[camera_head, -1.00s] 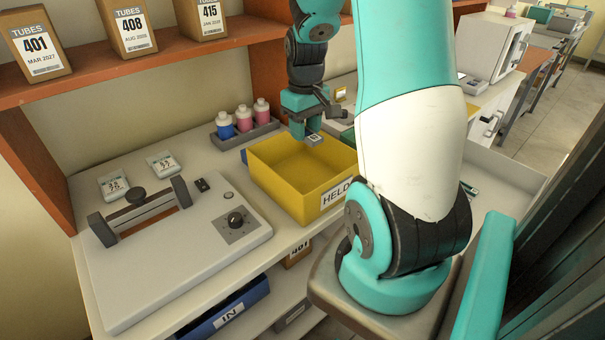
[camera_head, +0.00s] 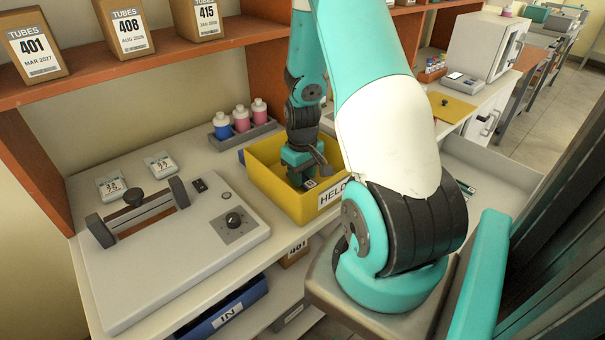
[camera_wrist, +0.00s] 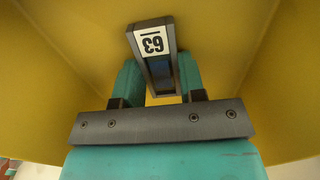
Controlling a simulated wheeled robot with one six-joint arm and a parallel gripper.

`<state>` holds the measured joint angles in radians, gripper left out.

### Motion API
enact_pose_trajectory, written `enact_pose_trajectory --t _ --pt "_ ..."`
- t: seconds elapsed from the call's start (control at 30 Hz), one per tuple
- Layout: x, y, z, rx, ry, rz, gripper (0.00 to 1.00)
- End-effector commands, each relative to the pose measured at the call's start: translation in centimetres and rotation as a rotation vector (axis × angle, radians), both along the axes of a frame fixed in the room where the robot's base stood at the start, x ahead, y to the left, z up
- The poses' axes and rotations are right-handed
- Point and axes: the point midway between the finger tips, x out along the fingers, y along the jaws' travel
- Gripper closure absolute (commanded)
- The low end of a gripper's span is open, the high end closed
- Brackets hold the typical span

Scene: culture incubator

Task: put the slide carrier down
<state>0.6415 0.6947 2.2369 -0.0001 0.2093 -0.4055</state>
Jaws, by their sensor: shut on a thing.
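The slide carrier (camera_wrist: 153,42) is a narrow dark grey holder with a white end label that shows upside down and seems to read 63. My gripper (camera_wrist: 161,82) is shut on it, a teal finger on each side. In the head view the gripper (camera_head: 304,180) is down inside the yellow bin (camera_head: 283,197), whose front label begins HELD. The carrier's small pale label (camera_head: 310,184) shows at the fingertips, below the bin's rim. Yellow bin walls surround the carrier in the wrist view. Whether the carrier touches the bin floor I cannot tell.
A bottle rack (camera_head: 243,133) stands behind the bin. A grey device with a knob (camera_head: 234,220) and two small labelled items (camera_head: 162,164) lie to the left. A shelf with tube boxes (camera_head: 131,33) runs above. A blue IN tray (camera_head: 227,312) is below.

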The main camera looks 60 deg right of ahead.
Motion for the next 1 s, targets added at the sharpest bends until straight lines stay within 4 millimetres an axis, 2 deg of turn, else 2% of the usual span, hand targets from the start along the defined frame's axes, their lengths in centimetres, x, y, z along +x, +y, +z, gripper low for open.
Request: enact_pose_trajectory --t 0.17,0.2,0.27,0.3,0.53,0.67,0.77,1.0 --pt "0.0 0.0 -0.4 0.000 0.001 0.000 0.85" --pt "0.0 0.0 -0.3 0.000 0.000 0.000 0.54" --pt "0.0 0.0 -0.3 0.000 0.000 0.000 0.40" --pt "0.0 0.0 -0.3 0.000 0.000 0.000 0.37" --pt "0.0 0.0 -0.2 0.000 0.000 0.000 0.37" --pt "0.1 0.0 0.6 -0.001 -0.002 0.000 0.37" --pt "0.1 0.0 2.2 -0.003 -0.004 0.000 0.37" --pt "0.1 0.0 7.6 -0.003 -0.005 0.000 0.37"
